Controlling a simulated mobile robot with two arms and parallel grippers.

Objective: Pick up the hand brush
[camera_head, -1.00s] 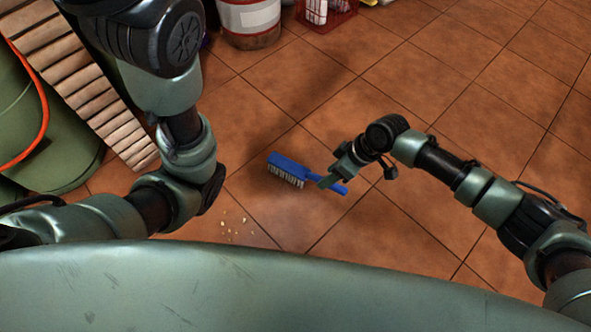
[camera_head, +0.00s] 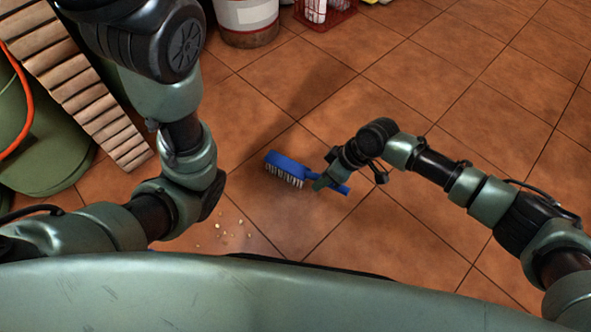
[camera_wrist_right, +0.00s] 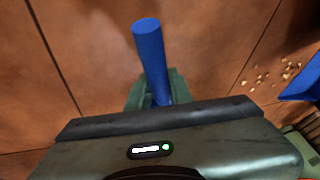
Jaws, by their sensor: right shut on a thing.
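The hand brush (camera_head: 288,169) is blue with pale bristles facing down toward the front. It is over the tiled floor in the middle of the head view, its handle pointing right. My right gripper (camera_head: 320,183) is shut on the handle, which also shows between the fingers in the right wrist view (camera_wrist_right: 151,55). I cannot tell whether the brush touches the floor. My left arm shows at the left, but its gripper is out of view.
Several pale crumbs (camera_head: 232,228) lie on the floor left of the brush. A slatted wooden piece (camera_head: 75,80) and a green rounded object (camera_head: 45,150) stand at the left. A white and red bucket (camera_head: 246,18) and a red basket (camera_head: 325,14) are at the back. Floor at right is clear.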

